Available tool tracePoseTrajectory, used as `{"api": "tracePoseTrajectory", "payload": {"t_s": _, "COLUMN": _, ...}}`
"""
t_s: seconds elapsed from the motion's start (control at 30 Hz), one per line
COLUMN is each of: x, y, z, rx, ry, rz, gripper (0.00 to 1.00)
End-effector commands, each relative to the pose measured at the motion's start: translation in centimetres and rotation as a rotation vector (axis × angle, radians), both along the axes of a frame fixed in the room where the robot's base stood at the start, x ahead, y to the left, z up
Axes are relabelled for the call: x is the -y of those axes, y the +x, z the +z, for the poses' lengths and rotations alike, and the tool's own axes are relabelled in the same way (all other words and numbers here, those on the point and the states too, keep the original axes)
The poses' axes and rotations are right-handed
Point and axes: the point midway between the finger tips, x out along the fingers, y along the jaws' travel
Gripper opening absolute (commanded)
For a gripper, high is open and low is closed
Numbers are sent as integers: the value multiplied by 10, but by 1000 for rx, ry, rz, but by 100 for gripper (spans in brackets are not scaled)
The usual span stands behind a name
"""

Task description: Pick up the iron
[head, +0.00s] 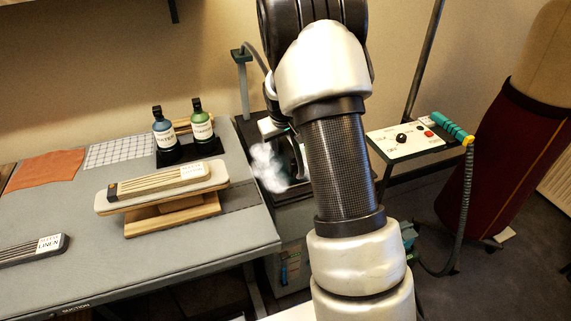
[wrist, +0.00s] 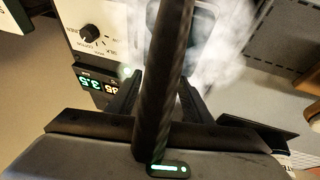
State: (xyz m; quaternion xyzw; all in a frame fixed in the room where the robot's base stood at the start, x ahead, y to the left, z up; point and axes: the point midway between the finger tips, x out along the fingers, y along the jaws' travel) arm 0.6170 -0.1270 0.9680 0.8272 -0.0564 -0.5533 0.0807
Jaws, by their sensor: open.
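The iron is mostly hidden behind my arm in the head view, in the steaming spot beside the table. In the wrist view a dark rounded shape (wrist: 190,28), seemingly part of the iron, shows through white steam beyond the fingers. My gripper (wrist: 160,88) is open, with its two black fingers pointing towards that shape. A thick dark hose or bar (wrist: 168,75) crosses in front of the gripper and hides part of the gap. I cannot tell whether the fingers touch anything.
A white panel with a knob (wrist: 90,32) and lit digits lies left of the fingers. The grey table (head: 80,213) holds a padded wooden board (head: 160,190), two bottles (head: 201,125) and cloths. A white control box (head: 408,137) and red dress form (head: 512,165) stand right.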

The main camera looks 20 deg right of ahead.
Motion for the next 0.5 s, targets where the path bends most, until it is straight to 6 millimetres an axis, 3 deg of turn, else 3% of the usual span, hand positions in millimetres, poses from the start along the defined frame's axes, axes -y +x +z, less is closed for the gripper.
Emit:
{"api": "tracePoseTrajectory", "payload": {"t_s": 0.27, "x": 1, "y": 2, "z": -4, "rx": 1, "ry": 0, "rz": 0, "gripper": 46}}
{"api": "tracePoseTrajectory", "payload": {"t_s": 0.5, "x": 1, "y": 2, "z": -4, "rx": 1, "ry": 0, "rz": 0, "gripper": 7}}
